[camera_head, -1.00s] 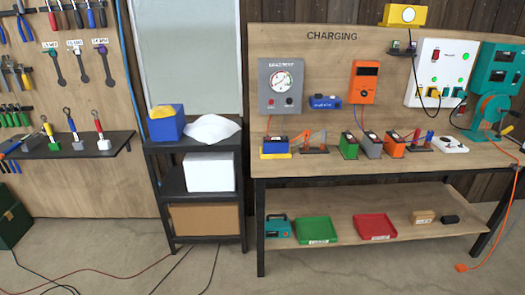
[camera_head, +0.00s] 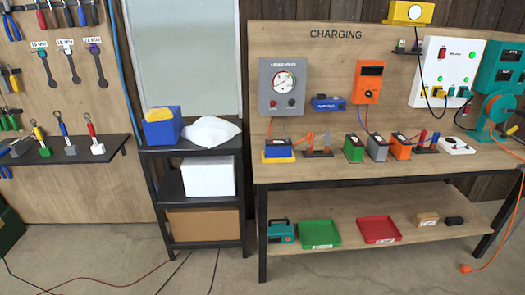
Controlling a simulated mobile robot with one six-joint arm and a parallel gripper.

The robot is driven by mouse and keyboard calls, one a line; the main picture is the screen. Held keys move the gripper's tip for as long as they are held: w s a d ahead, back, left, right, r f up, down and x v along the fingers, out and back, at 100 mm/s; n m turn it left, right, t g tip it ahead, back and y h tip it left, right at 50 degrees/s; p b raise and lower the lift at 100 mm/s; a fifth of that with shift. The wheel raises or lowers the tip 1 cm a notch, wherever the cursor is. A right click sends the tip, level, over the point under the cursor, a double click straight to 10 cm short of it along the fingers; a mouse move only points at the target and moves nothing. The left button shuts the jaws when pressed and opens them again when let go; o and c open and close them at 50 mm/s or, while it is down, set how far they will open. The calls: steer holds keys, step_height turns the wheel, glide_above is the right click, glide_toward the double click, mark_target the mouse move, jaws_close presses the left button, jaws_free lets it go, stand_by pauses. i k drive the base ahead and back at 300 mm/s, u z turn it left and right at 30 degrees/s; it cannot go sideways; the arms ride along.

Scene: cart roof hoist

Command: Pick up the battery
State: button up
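Several small battery-like blocks stand on the charging bench (camera_head: 320,176) in the head view. A blue block on a yellow base (camera_head: 279,148) is at the left. A green block (camera_head: 353,149), a grey block (camera_head: 377,148) and an orange block (camera_head: 400,148) stand close together near the middle. Their tops look dark. I cannot tell from the view which one is the task's battery. My gripper is not in view, and nothing shows in a grip.
A black shelf rack (camera_head: 208,250) stands left of the bench, with a gap between. The lower shelf holds a green tray (camera_head: 319,234) and a red tray (camera_head: 379,230). Cables lie on the floor (camera_head: 150,270). An orange cord (camera_head: 500,225) hangs at the right.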

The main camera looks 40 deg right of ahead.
mark_target(281, 149)
steer(key=u, duration=0.45)
steer(key=i, duration=1.6)
steer(key=z, duration=0.3)
steer(key=k, duration=0.95)
steer(key=z, duration=0.2)
steer(key=i, duration=0.5)
steer(key=u, duration=0.05)
